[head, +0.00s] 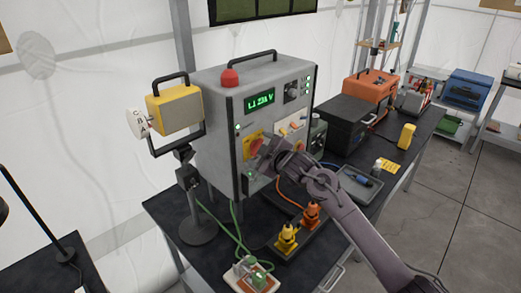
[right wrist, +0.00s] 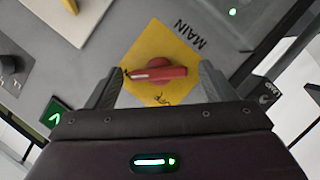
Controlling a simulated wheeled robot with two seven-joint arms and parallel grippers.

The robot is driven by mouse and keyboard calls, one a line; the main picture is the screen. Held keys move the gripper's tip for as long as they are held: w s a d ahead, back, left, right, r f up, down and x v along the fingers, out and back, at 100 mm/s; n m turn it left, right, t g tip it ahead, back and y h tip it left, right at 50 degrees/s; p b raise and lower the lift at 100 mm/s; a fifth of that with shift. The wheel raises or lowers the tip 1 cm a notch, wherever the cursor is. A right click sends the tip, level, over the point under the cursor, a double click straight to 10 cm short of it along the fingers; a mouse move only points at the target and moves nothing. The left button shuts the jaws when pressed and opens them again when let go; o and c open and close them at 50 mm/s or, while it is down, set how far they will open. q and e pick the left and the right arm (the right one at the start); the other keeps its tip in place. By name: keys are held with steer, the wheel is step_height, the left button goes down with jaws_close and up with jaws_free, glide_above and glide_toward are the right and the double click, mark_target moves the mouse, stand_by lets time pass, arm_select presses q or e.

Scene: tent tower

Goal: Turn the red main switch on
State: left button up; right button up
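The red main switch (right wrist: 158,73) is a rotary knob on a yellow plate (right wrist: 150,45) marked MAIN. In the right wrist view its bar lies nearly level, with a white mark on its left half. My right gripper (right wrist: 158,88) is open, with one finger on either side of the knob. Gaps show between the fingers and the knob. In the head view the right gripper (head: 262,156) is at the front of the grey cabinet (head: 214,130), partly covering the yellow plate (head: 252,141). My left gripper is not in view.
The cabinet has a lit green display (head: 261,99), a red dome (head: 229,78) on top and several green lights. A yellow lamp-like box (head: 178,108) stands to its left. Yellow and orange plugs (head: 287,238) and cables lie in front on the dark table (head: 165,208).

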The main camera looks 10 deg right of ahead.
steer(key=b+v, duration=0.2)
steer(key=v, duration=0.5)
steer(key=shift+s+b, duration=0.35)
steer(key=shift+b, duration=0.05)
steer(key=shift+d, duration=0.1)
